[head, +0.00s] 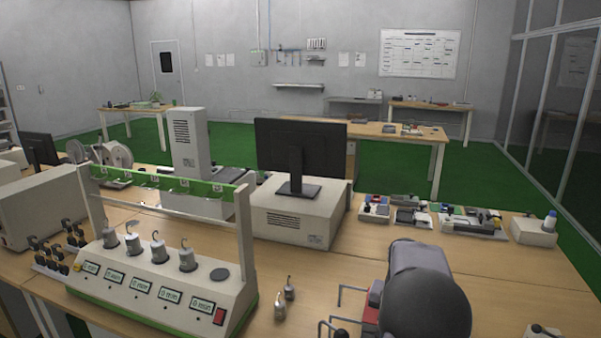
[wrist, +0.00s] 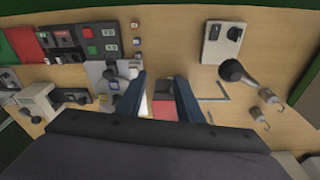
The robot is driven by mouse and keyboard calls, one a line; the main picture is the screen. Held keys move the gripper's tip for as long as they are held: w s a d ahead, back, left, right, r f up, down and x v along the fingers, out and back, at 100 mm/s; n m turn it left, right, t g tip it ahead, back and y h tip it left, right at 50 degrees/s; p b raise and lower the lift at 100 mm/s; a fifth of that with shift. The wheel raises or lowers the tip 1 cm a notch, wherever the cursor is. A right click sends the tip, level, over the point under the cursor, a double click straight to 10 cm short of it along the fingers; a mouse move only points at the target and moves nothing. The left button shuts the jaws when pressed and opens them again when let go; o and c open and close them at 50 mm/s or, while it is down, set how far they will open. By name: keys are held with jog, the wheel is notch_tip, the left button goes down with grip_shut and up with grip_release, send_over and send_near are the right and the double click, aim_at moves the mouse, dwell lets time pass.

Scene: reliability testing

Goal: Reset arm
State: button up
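My gripper (wrist: 160,85) shows in the wrist view with its two dark blue fingers spread apart over the wooden bench. The gap between them is empty. Bench surface and part of a red-and-grey object (wrist: 163,108) show below the gap; I cannot tell a contact. In the head view my grey arm stands at the lower right above the bench (head: 520,265), and its fingers are hidden.
A test stand (head: 150,295) with several hooked weights fills the left front. Two loose weights (head: 280,306) stand beside it. A monitor (head: 300,148) sits on a beige box behind. Small devices (head: 470,223) line the right back edge. Bench right of my arm is mostly clear.

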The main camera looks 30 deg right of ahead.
jog(key=w+a+n, duration=0.1)
jog(key=a+n, duration=0.2)
jog(key=a, duration=1)
jog(key=s+a+f+n+y+p, duration=0.1)
jog(key=s+a+n, duration=0.4)
jog(key=a, duration=0.5)
jog(key=s+a+f+n, duration=0.2)
jog(key=s+a+n, duration=0.1)
jog(key=s+a, duration=0.55)
notch_tip(320, 180, down, 45)
jog(key=w+a+b, duration=0.1)
jog(key=b, duration=4.4)
jog(key=shift+w+a+g, duration=0.3)
jog(key=shift+a+g, duration=0.05)
jog(key=shift+g, duration=0.05)
